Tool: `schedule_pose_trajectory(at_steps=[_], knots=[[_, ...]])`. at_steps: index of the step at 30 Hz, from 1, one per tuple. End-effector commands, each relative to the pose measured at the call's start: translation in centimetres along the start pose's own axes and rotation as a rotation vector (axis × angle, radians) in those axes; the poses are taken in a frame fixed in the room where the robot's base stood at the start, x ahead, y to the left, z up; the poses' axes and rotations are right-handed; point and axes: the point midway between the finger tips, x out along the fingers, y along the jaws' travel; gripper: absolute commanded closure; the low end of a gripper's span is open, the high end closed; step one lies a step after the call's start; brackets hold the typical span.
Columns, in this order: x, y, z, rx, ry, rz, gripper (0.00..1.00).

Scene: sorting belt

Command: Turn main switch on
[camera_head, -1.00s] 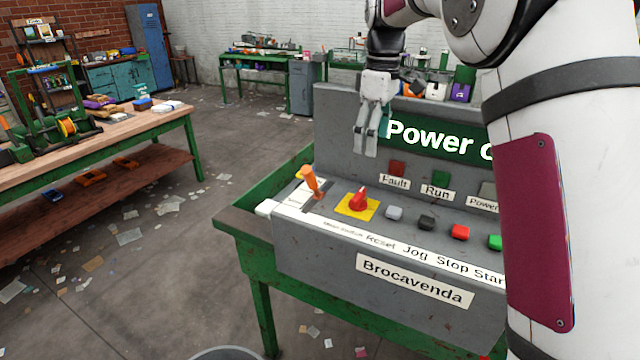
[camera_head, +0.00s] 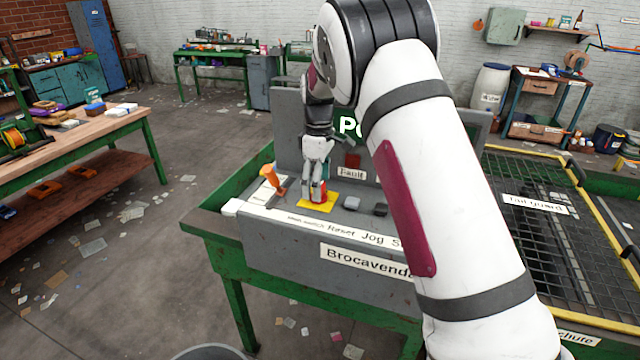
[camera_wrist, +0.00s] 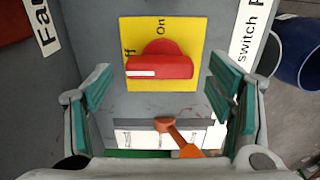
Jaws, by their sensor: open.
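The main switch is a red rotary knob (camera_wrist: 160,66) on a yellow plate (camera_wrist: 193,32) marked "On" and "Off" in the wrist view. Its handle lies crosswise, with its white-marked end towards the "Off" lettering. In the head view the yellow plate (camera_head: 326,207) sits on the grey console, and my gripper (camera_head: 316,194) is down over the knob, partly hiding it. In the wrist view my open gripper (camera_wrist: 160,92) has its teal-padded fingers on either side of the knob, apart from it.
An orange lever (camera_head: 271,178) stands just left of the switch and also shows close below it in the wrist view (camera_wrist: 180,138). Grey and dark buttons (camera_head: 351,203) lie to the right. The console's upright panel (camera_head: 291,130) rises behind. A guard grid (camera_head: 540,230) is farther right.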

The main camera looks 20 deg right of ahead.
Motion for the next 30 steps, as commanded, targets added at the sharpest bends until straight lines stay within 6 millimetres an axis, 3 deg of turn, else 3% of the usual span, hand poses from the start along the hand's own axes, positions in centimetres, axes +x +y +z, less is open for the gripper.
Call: schedule_pose_trajectory(at_steps=[13,19,30], knots=[[1.07,0.01,-0.02,0.0,0.001,0.0,0.25],[1.05,0.01,-0.02,0.001,0.001,0.0,0.7],[1.07,0.05,-0.02,0.033,0.0,0.0,0.73]])
